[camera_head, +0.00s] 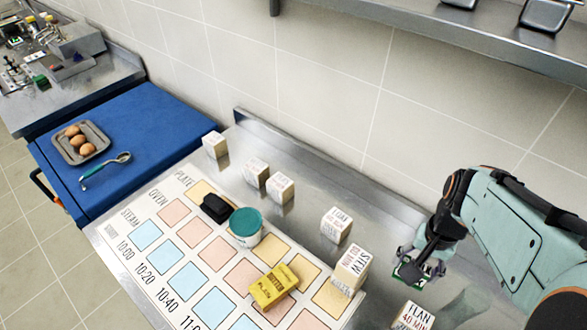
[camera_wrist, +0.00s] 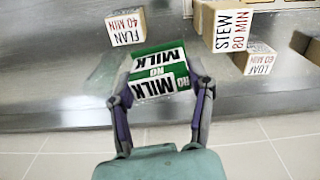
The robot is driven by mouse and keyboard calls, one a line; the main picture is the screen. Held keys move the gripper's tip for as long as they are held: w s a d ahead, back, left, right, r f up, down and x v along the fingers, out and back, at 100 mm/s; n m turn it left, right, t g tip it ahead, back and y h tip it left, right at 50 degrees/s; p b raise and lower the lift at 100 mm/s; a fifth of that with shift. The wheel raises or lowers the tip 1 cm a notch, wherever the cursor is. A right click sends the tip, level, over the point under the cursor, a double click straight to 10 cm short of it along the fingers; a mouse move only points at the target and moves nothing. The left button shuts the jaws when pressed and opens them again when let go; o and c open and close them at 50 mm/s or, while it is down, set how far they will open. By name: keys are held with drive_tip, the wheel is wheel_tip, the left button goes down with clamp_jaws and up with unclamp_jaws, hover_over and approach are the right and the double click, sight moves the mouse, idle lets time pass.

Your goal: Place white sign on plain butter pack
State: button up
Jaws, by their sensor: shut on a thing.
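The white sign (camera_wrist: 157,78) is a small folded card with green edges that reads "NO MILK". My gripper (camera_wrist: 161,92) is shut on it, one finger at each side. In the head view, my gripper (camera_head: 420,262) holds the sign (camera_head: 408,273) at the right, over the steel counter; its height above the counter is hard to tell. The plain butter pack (camera_head: 273,286) is a yellow block lying on the printed chart, left of my gripper and apart from it. The butter pack is not in the wrist view.
A white tub with a teal lid (camera_head: 245,225) and a black object (camera_head: 216,207) stand on the chart (camera_head: 200,255). The stew block (camera_head: 350,270) stands between my gripper and the butter. The flan block (camera_head: 413,317) is near my gripper. Several other labelled blocks line the back.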

drive_tip(key=w+a+n, duration=0.7)
drive_tip(key=a+n, duration=0.2)
drive_tip(key=a, duration=0.3)
drive_tip(key=n, duration=0.7)
hover_over(273, 284)
wheel_tip(273, 284, down, 14)
drive_tip(key=shift+r, duration=0.1)
drive_tip(key=o, duration=1.1)
